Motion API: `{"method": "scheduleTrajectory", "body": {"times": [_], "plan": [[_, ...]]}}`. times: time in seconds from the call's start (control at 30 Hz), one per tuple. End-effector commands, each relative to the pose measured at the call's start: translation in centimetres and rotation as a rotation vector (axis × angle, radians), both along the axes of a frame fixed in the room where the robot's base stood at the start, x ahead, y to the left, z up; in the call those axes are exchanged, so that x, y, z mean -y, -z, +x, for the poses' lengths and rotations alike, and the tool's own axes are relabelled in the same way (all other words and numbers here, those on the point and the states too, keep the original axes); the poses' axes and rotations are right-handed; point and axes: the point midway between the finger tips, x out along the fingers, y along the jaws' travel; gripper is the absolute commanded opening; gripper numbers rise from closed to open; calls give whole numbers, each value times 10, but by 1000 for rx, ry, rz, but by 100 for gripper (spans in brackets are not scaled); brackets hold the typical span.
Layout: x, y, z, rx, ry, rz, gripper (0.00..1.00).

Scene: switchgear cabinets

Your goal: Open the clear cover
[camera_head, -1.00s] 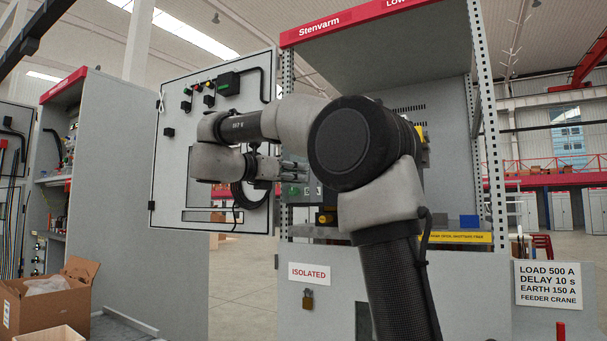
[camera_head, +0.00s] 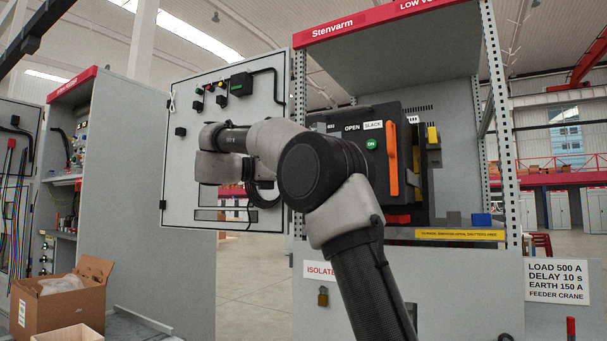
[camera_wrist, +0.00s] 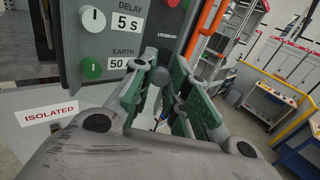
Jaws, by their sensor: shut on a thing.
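In the wrist view my gripper (camera_wrist: 166,70) has its two green-padded fingers close together around a small grey rounded knob (camera_wrist: 160,77). This is in front of the dark breaker panel (camera_wrist: 112,62), which bears "DELAY 5 s" and "EARTH 50" plates. I cannot clearly make out the clear cover or its edges, nor whether the knob belongs to it. In the head view the black breaker (camera_head: 410,150) shows an orange upright handle (camera_head: 391,160), a green ON button (camera_head: 371,144) and "OPEN" and "SLACK" labels. My arm hides the gripper and the panel's lower left there.
The cabinet door (camera_head: 225,140) stands open at the left. A padlock (camera_head: 322,297) hangs below the "ISOLATED" sign (camera_head: 318,270). A blue block (camera_head: 481,220) sits on the shelf right of the breaker. A cardboard box (camera_head: 60,298) stands at the lower left.

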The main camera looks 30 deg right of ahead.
Motion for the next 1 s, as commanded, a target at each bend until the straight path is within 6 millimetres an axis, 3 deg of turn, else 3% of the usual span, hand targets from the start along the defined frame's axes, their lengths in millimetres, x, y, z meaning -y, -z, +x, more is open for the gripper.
{"method": "scheduleTrajectory", "body": {"times": [0.1,0.13,0.27,0.67,1.0], "plan": [[0,0,0,-1,1,0,0],[0,0,0,-1,1,0,18],[0,0,0,0,0,0,41],[0,-7,0,3,-1,0,41],[0,-71,1,3,-2,1,41]]}}
